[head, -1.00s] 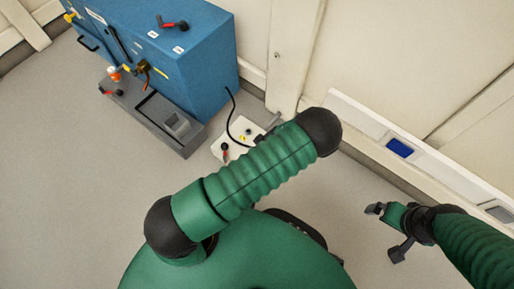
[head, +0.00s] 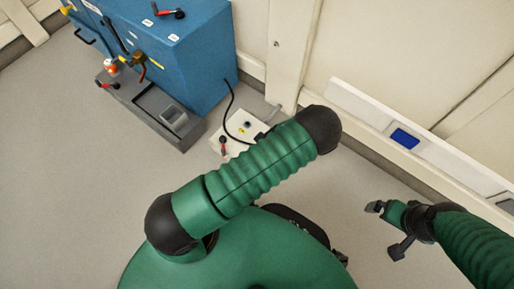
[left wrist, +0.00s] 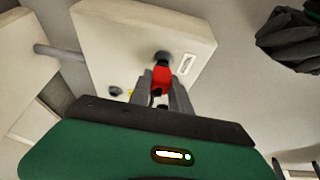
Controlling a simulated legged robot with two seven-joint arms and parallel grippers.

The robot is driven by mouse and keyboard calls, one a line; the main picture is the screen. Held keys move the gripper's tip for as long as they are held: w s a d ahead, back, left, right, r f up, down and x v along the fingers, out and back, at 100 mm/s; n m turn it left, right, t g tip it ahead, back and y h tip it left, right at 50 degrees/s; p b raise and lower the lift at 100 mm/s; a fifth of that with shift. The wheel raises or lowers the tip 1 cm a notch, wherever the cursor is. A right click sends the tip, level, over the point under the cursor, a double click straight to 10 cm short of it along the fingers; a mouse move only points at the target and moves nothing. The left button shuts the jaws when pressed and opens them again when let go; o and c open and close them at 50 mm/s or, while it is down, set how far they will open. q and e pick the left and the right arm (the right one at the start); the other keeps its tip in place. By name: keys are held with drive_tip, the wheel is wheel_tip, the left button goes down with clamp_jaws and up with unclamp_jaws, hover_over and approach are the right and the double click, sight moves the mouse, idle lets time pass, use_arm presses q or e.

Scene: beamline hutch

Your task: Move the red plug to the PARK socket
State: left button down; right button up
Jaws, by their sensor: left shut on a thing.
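My left gripper (left wrist: 160,98) is shut on the red plug (left wrist: 161,78) in the left wrist view. The plug's far end meets a black round socket (left wrist: 162,56) on a pale box (left wrist: 115,40); I cannot tell how deep it sits. A white label beside that socket is unreadable. A second black socket (left wrist: 115,92) with a yellow mark is lower left. In the head view the box (head: 236,152) is on the floor, partly behind my left arm, which hides most of the left gripper. My right gripper (head: 388,230) is open and empty at right.
A blue cabinet (head: 195,65) with a grey ledge (head: 180,140) stands at upper left. A black cable (head: 230,98) runs from it towards the box. A red-handled part (head: 170,12) is on top. Pale wall and trunking (head: 355,105) bound the right; the floor at left is clear.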

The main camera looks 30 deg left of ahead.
use_arm(q)
drive_tip(key=shift+f+b, duration=0.3)
drive_tip(key=shift+f, duration=0.25)
drive_tip(key=c, duration=1.1)
unclamp_jaws()
